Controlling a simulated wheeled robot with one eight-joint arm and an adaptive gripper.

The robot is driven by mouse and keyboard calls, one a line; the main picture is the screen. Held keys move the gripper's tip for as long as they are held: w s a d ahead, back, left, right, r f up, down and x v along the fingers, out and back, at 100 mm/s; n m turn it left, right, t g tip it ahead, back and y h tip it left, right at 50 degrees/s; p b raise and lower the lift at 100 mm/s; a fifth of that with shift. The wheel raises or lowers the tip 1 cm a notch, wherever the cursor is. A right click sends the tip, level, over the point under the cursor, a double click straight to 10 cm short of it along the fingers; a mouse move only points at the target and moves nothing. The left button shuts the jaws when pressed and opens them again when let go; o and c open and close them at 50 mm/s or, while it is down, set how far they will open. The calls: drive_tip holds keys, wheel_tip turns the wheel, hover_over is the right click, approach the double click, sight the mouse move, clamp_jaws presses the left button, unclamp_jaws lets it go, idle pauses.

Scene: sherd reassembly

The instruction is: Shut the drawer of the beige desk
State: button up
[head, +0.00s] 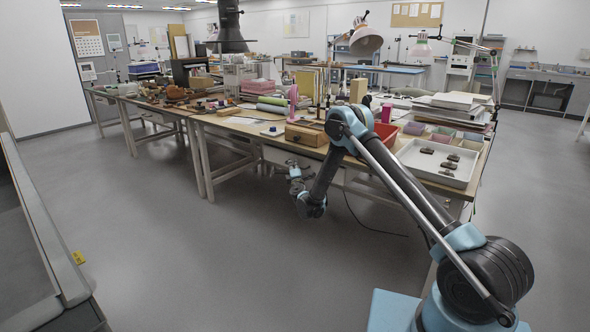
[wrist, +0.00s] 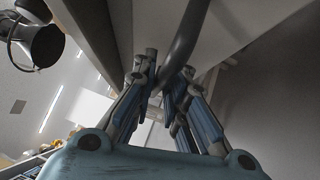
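The beige desk (head: 262,128) runs across the middle of the head view, with a pale drawer (head: 280,157) under its top on the near side. How far the drawer stands out is hard to tell. My gripper (head: 297,180) is low at this near side, below the desk top and close to the drawer's front. In the wrist view my gripper (wrist: 166,72) points up under pale panels, with its two fingers on either side of a dark curved bar (wrist: 187,38), which looks like the drawer's handle. Whether the fingers press on the bar is not clear.
A wooden box (head: 306,134), a red bin (head: 384,134) and a white tray (head: 437,163) with dark sherds stand on the desk top. A dark cable lies on the floor by the desk.

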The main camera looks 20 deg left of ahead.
drive_tip(key=shift+d, duration=0.15)
drive_tip(key=v, duration=0.7)
drive_tip(key=shift+s, duration=0.25)
drive_tip(key=shift+f, duration=0.1)
drive_tip(key=shift+s, duration=0.1)
